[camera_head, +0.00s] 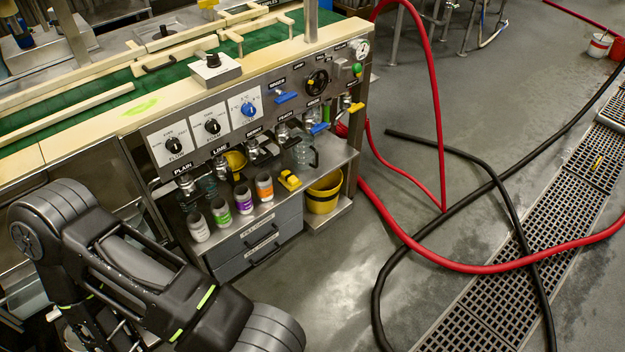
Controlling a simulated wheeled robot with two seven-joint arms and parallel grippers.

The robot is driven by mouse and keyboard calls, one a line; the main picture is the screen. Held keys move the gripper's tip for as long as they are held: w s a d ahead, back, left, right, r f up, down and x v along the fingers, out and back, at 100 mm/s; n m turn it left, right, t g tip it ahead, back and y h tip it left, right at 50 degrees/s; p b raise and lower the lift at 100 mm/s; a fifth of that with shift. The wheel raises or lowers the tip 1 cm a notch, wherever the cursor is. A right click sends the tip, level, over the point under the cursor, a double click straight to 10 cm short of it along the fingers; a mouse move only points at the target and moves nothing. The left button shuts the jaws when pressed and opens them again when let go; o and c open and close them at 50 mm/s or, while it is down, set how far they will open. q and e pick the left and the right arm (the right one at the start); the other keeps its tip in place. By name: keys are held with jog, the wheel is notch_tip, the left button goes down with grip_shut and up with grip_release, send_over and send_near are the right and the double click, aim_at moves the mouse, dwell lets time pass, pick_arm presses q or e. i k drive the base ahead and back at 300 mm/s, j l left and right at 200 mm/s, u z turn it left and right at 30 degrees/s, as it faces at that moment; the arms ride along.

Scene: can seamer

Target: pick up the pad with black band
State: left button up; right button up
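I cannot make out a pad with a black band in the camera head view. Two grey drawers (262,246) with dark handles sit under the machine's shelf; they look shut and their insides are hidden. A small yellow object (290,181) lies on the shelf above them, but I see no clear black band on it. My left arm comes in from the left and crosses the lower left, hiding part of the floor and the machine's left side. Its gripper is not visible. My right arm and gripper are out of view.
Several bottles with coloured labels, such as an orange one (265,187), stand in a row on the shelf (335,157). A yellow bucket (323,193) sits to the right of the drawers. Red (470,268) and black hoses (440,228) cross the floor. Floor before the drawers is clear.

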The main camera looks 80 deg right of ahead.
aim_at(289, 181)
jog(key=z, duration=2.7)
